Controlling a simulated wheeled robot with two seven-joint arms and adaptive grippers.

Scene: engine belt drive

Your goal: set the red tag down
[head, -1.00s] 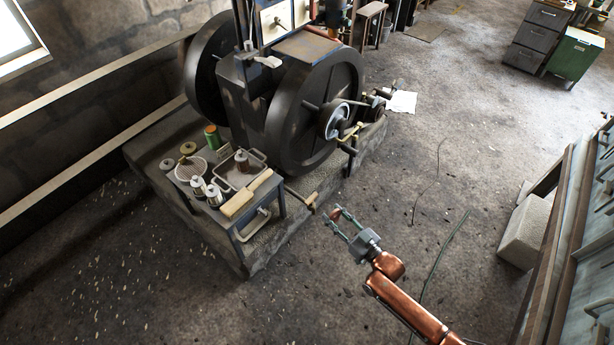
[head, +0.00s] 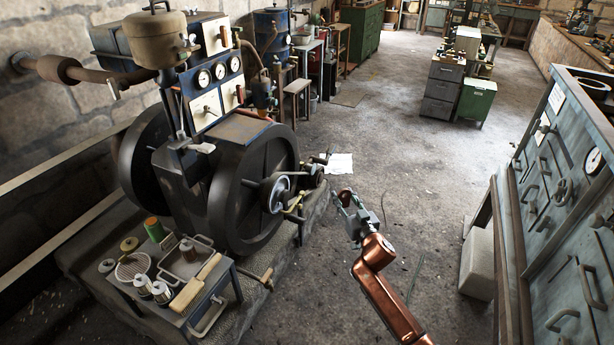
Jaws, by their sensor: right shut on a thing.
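My right gripper (head: 350,202) is in the middle of the head view, over the open floor to the right of the engine. It is shut on a small reddish piece at its fingertips, which looks like the red tag (head: 345,195). The fingers partly cover it, and its shape is too small to make out. The engine (head: 248,192) with its dark flywheels stands to the left of the gripper, and a small pulley (head: 273,192) sits on its near side. My left gripper is not in view.
A low table (head: 228,292) at lower left carries cans, spools, a tray and a wooden-handled brush. A white sheet (head: 339,164) lies on the floor beyond the gripper. A grey control cabinet (head: 560,190) and a pale block (head: 478,262) stand at right.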

